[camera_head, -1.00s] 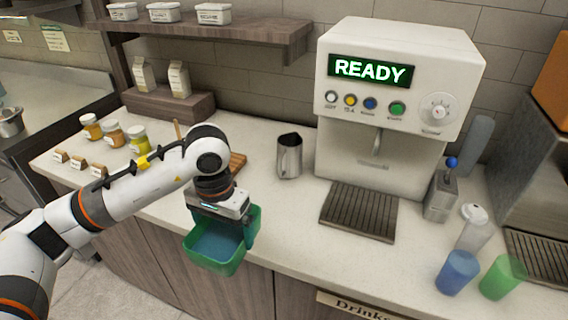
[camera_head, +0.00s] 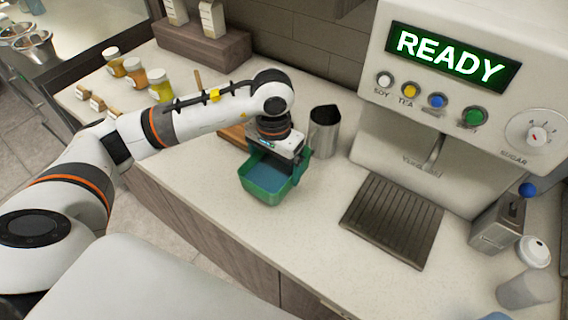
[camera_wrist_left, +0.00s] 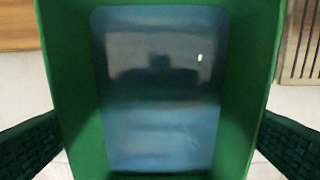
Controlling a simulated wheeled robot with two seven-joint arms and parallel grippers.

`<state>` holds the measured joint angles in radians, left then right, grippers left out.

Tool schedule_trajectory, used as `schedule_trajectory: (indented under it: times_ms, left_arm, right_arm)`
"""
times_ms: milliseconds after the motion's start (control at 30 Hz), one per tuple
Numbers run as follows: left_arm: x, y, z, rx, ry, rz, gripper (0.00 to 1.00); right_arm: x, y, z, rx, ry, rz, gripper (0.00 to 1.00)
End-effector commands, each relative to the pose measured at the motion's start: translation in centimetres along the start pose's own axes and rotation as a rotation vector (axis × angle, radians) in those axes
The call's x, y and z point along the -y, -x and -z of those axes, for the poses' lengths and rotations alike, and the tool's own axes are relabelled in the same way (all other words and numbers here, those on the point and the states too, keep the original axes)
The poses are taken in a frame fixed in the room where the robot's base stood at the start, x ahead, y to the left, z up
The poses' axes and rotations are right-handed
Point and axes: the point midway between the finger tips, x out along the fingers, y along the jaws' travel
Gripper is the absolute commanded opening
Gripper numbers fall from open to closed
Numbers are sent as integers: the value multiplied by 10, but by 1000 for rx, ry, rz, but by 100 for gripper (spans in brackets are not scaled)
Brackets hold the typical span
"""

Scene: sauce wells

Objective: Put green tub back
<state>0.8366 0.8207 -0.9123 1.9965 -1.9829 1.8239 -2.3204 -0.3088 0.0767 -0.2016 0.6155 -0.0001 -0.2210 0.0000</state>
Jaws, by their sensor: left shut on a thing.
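The green tub (camera_head: 265,196) hangs under my left gripper (camera_head: 282,160) in the head view, over or on the counter left of the coffee machine. I cannot tell whether its base touches the counter. In the left wrist view the green tub (camera_wrist_left: 75,100) fills the middle, with a smooth bluish bottom that looks like liquid. The dark fingers of my left gripper show at both lower sides, shut on the tub. My right gripper is not in view.
A metal pitcher (camera_head: 324,130) stands just behind the tub. A wooden board (camera_head: 236,133) lies behind the wrist. The coffee machine (camera_head: 445,110) and its drip grate (camera_head: 393,222) are to the right. Jars (camera_head: 135,72) stand at the left. The counter front (camera_head: 255,240) is bare.

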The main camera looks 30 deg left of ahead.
Motion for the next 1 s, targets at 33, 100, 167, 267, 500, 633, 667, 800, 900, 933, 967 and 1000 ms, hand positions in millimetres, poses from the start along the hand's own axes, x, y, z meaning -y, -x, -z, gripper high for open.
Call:
schedule_trajectory:
  times_ms: [33, 100, 167, 267, 500, 633, 667, 800, 900, 933, 967, 1000]
  left_arm:
    - [0, -5, 0, -2, 0, 1, 56]
    - [0, -11, 0, -1, 0, 1, 56]
    - [0, -17, 0, 0, 0, 2, 56]
    - [1, -31, 0, -2, 0, 2, 56]
    - [0, -52, -1, 2, -1, 0, 56]
    - [0, -52, -1, 3, -1, 0, 56]
    - [0, -52, -1, 3, -1, 0, 56]
    - [0, -55, -1, 3, -1, 0, 56]
    - [0, -54, 0, 1, -1, 0, 100]
    - [0, -54, 0, 1, -1, 0, 100]
    - [0, -54, 0, 1, -1, 0, 100]
    - [0, -54, 0, 1, -1, 0, 100]
  right_arm:
    - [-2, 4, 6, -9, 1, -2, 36]
    - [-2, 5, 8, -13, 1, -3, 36]
    - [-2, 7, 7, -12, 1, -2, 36]
    - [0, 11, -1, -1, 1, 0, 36]
    - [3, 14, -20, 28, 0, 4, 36]
    - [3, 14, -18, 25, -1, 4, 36]
    - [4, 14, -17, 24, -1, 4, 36]
    - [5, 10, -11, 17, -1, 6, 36]
    - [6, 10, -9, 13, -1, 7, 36]
    - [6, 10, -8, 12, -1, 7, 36]
    - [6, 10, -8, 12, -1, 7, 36]
    - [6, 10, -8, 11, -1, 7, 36]
